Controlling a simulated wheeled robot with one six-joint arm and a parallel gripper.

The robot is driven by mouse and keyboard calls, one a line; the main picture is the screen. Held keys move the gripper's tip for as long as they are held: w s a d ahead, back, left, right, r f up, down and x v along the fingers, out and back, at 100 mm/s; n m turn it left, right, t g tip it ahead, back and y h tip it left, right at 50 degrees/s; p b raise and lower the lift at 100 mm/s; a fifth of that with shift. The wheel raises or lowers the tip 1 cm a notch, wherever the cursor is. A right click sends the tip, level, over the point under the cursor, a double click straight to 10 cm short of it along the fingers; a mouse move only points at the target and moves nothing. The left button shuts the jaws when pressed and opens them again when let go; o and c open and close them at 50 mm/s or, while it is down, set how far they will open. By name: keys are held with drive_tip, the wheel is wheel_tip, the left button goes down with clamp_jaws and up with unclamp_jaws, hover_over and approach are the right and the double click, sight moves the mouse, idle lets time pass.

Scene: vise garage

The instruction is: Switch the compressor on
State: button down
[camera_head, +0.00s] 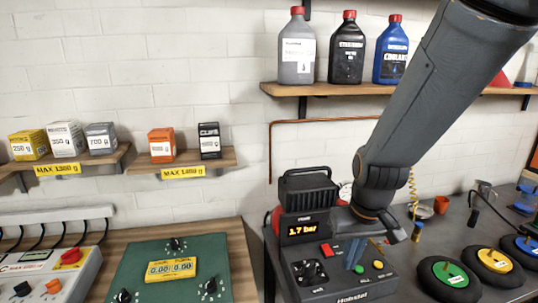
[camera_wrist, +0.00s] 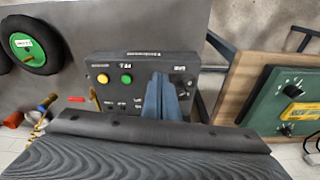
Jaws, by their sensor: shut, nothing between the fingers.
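The compressor (camera_head: 335,289) is a dark box on the right-hand bench, with a lit display (camera_head: 303,229) reading 1.7 bar. Its sloped front panel has a red switch (camera_head: 327,249), a green button (camera_head: 360,269), a yellow button (camera_head: 378,265) and dark knobs (camera_head: 310,271). In the wrist view the green button (camera_wrist: 126,78) and yellow button (camera_wrist: 102,78) lie left of my fingers. My gripper (camera_head: 354,255) is shut and empty, its blue fingers pointing down at the panel, right of the red switch. The fingers (camera_wrist: 162,97) hide part of the panel; I cannot tell whether they touch it.
A green board (camera_head: 135,265) with a yellow display and knobs lies on the wooden bench at left. Round black discs with coloured centres (camera_head: 449,275) lie at right. Shelves with boxes (camera_head: 161,146) and bottles (camera_head: 346,50) line the wall.

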sight(328, 252)
drive_tip(key=c, duration=2)
unclamp_jaws()
drive_tip(key=s+f, duration=0.1)
drive_tip(key=s, duration=0.4)
drive_tip(key=shift+s+a+f+m+g, duration=0.15)
drive_tip(key=shift+s+f+m+g, duration=0.15)
drive_tip(key=shift+s+f+m, duration=0.1)
drive_tip(key=o, duration=0.3)
drive_tip(key=shift+o, duration=0.7)
drive_tip(key=w+f+n+g+b, duration=0.1)
drive_tip(key=w+n, duration=0.1)
drive_tip(key=w, duration=1.9)
drive_tip(key=shift+w+d, duration=0.25)
drive_tip(key=shift+w, duration=0.1)
drive_tip(key=shift+w+f+p, duration=0.15)
drive_tip(key=shift+f+p, duration=0.8)
drive_tip(key=shift+f, duration=3)
